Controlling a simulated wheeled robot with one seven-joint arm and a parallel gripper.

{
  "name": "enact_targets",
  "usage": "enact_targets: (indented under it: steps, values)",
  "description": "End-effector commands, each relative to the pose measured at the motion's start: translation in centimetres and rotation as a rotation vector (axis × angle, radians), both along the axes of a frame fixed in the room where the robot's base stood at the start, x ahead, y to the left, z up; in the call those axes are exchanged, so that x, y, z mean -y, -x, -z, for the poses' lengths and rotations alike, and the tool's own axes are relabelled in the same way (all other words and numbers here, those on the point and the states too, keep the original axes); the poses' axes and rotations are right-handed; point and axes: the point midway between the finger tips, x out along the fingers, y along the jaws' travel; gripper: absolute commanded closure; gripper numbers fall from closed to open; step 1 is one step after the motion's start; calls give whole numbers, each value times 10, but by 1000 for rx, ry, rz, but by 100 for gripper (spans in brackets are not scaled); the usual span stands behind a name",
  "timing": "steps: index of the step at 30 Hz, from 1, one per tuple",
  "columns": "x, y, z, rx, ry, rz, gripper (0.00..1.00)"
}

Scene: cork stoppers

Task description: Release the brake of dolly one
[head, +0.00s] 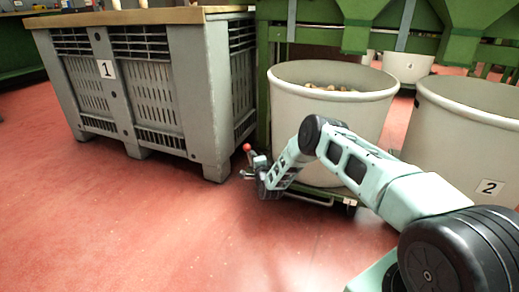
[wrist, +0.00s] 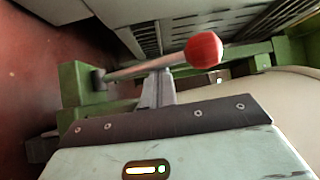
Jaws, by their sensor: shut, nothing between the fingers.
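Dolly one is a low green frame under a large cream tub, with a small "1" tag (head: 349,202) on its edge. Its brake lever is a metal rod (wrist: 128,71) with a red ball knob (wrist: 204,49), rising from a green bracket (wrist: 74,84). The red knob (head: 247,147) also shows in the head view, at the dolly's left front corner. My gripper (head: 260,165) is at this lever, low beside the dolly. In the wrist view my gripper (wrist: 162,78) is shut and empty, its tips right at the rod; whether they touch it I cannot tell.
The cream tub (head: 330,105) holds cork-coloured pieces. A grey slatted crate (head: 190,90) marked 1 stands close on the left. Another tub (head: 465,135) marked 2 stands on the right. Green machinery (head: 400,42) is behind. The red floor (head: 150,220) in front is clear.

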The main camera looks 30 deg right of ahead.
Motion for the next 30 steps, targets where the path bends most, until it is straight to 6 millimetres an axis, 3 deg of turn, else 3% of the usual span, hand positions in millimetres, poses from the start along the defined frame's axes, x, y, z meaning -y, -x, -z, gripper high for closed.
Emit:
enact_targets:
  steps: [30]
  values:
    - [-11, 7, 8, -6, -2, -4, 100]
